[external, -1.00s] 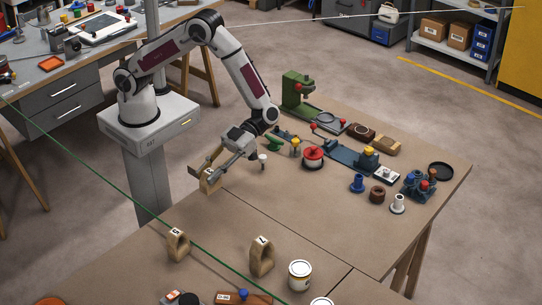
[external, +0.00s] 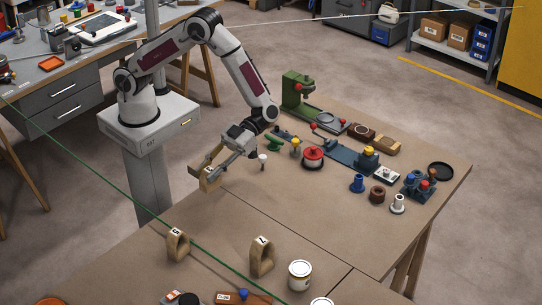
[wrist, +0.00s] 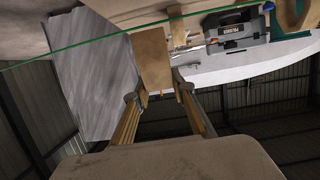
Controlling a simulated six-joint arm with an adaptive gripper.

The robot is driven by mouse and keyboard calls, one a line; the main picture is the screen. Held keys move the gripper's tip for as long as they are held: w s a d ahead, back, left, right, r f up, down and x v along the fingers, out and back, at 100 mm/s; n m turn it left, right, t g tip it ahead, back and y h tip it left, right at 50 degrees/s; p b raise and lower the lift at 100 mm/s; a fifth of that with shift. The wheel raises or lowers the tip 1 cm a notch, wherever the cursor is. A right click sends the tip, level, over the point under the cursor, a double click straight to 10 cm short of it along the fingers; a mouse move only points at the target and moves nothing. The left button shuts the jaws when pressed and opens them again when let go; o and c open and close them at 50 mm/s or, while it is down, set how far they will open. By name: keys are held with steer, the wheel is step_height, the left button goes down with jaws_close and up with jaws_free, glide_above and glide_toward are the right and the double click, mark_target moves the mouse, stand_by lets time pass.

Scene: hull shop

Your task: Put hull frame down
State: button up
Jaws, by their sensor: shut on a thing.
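A wooden hull frame (external: 196,171) is in my gripper (external: 213,171), near the left edge of the brown bench in the external view. My gripper is shut on it, with the frame tilted. I cannot tell whether the frame touches the bench. In the wrist view, a wooden piece (wrist: 151,62) reaches up from between the two fingers (wrist: 157,96); it looks like the held frame. Two similar wooden frames stand upright on the near bench, one marked 5 (external: 177,247) and one marked 7 (external: 262,259).
A green cord (external: 110,176) runs diagonally across the external view and also crosses the wrist view (wrist: 90,44). A small white-topped peg (external: 262,160) and a red-topped drum (external: 313,157) stand right of my gripper. A paint tin (external: 300,275) stands near frame 7.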

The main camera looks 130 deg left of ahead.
steer(key=shift+d, duration=0.15)
steer(key=shift+s+d, duration=0.1)
steer(key=shift+d, duration=0.1)
steer(key=shift+d+g, duration=0.3)
steer(key=shift+d, duration=0.7)
steer(key=w+a+r+n+t+y, duration=0.1)
steer(key=w+r+n+t+y, duration=0.2)
steer(key=w, duration=0.6)
steer(key=w+a+r+n+t+y, duration=0.15)
steer(key=w+n+t, duration=0.3)
steer(key=w, duration=0.45)
steer(key=w+r+n+t+y, duration=0.1)
steer(key=w+r+n+t, duration=0.3)
steer(key=w, duration=0.5)
steer(key=w+a+f+n+t+y, duration=0.1)
steer(key=w+a+n+t+y, duration=0.2)
steer(key=a, duration=0.4)
steer(key=w+a+n+t+y, duration=0.1)
steer(key=w+a+n+y, duration=0.25)
steer(key=a+y, duration=0.3)
steer(key=s+a+f+n+g+y, duration=0.1)
steer(key=a+f+n+y, duration=0.3)
steer(key=a+f, duration=0.3)
steer(key=shift+s+a+n+y, duration=0.4)
steer(key=shift+a+y, duration=0.4)
steer(key=shift+a, duration=0.8)
